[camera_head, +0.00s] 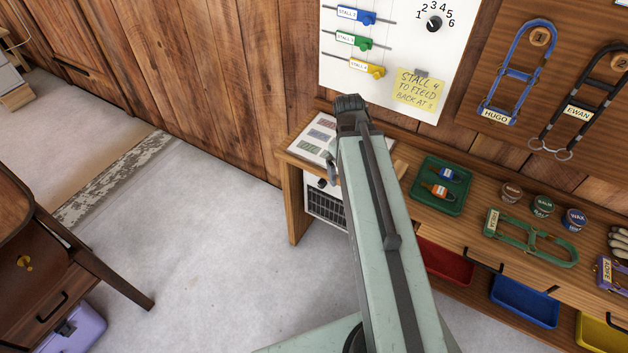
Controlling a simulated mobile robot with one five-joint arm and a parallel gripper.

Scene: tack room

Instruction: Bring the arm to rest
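My arm's pale green link (375,230) rises from the bottom of the head view, right of centre, and ends at a dark joint (351,112) in front of the workbench's left end. A small grey part (332,170) shows at the link's left edge; I cannot tell what it is. No gripper fingers can be made out. The link hides part of the workbench and whatever lies behind it.
The wooden workbench (480,245) holds a green tray (451,205), several tins and a green halter (535,245). A white board (375,90) with sliders hangs above. A brown desk (40,265) stands left. Grey floor (215,240) between is clear.

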